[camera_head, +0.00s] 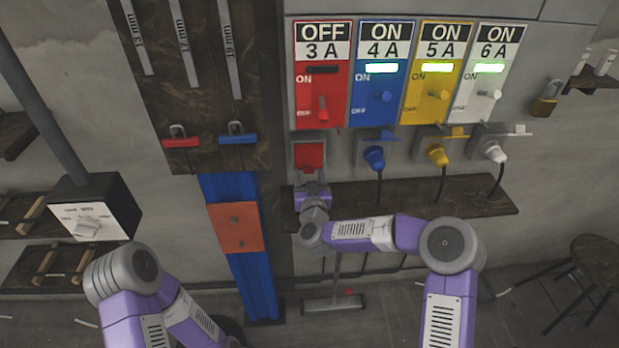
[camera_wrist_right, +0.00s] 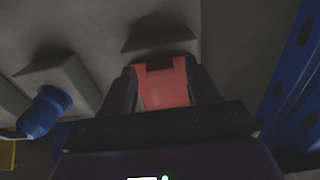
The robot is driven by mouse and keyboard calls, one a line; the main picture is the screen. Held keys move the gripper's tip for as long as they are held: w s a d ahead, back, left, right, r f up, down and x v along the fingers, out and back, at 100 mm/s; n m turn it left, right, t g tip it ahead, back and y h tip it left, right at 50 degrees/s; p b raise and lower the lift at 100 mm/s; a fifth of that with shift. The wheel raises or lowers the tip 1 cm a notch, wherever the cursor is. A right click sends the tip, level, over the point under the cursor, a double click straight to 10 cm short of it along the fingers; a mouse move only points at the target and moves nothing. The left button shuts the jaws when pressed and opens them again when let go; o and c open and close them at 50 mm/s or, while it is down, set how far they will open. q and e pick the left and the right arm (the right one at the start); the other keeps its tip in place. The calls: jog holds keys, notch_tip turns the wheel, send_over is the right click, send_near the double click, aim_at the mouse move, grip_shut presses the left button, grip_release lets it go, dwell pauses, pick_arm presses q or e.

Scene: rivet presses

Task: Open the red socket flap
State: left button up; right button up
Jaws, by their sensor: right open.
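The red socket flap (camera_head: 309,155) is on the wall under the red switch panel (camera_head: 322,82), which reads OFF 3 A. The flap looks closed, with no plug or cable showing there. My right gripper (camera_head: 312,184) is just below the flap. In the right wrist view the flap (camera_wrist_right: 164,84) lies between the two open fingers (camera_wrist_right: 163,92); I cannot tell whether they touch it. My left arm is at the lower left, and its gripper is not visible.
Blue (camera_head: 374,158), yellow (camera_head: 438,155) and white (camera_head: 495,152) plugs sit in the sockets to the right. A dark wooden shelf (camera_head: 460,197) runs below them. A blue wall rail (camera_head: 254,285) stands to the left. A stool (camera_head: 598,258) is at the far right.

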jog(key=shift+w, duration=0.45)
grip_shut()
